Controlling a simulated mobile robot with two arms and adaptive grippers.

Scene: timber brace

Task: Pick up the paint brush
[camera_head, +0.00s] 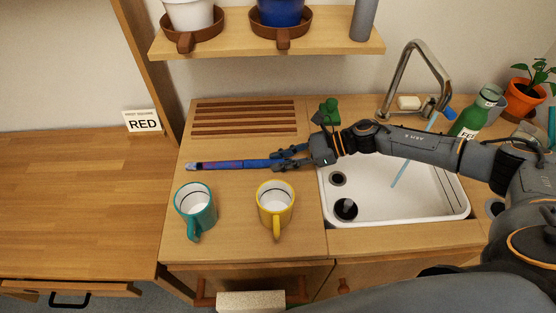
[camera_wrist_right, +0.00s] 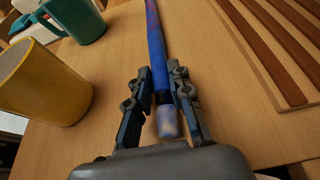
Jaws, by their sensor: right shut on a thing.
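The paint brush (camera_head: 228,164) is a long blue and purple stick, lying level across the wooden counter behind two mugs. Its far end points left in the head view. My right gripper (camera_head: 283,158) reaches in from the right and is shut on the brush near its right end. In the right wrist view, the brush (camera_wrist_right: 155,45) runs between the two fingers of the gripper (camera_wrist_right: 160,78), with a pale blue-white end close to the palm. I cannot tell whether the brush touches the counter or is slightly above it. My left gripper is not in view.
A teal mug (camera_head: 195,211) and a yellow mug (camera_head: 275,207) stand in front of the brush. A slatted wooden board (camera_head: 245,117) lies behind it. A white sink (camera_head: 430,203) with a faucet (camera_head: 415,62) is at the right. A RED sign (camera_head: 142,121) stands left; the left counter is clear.

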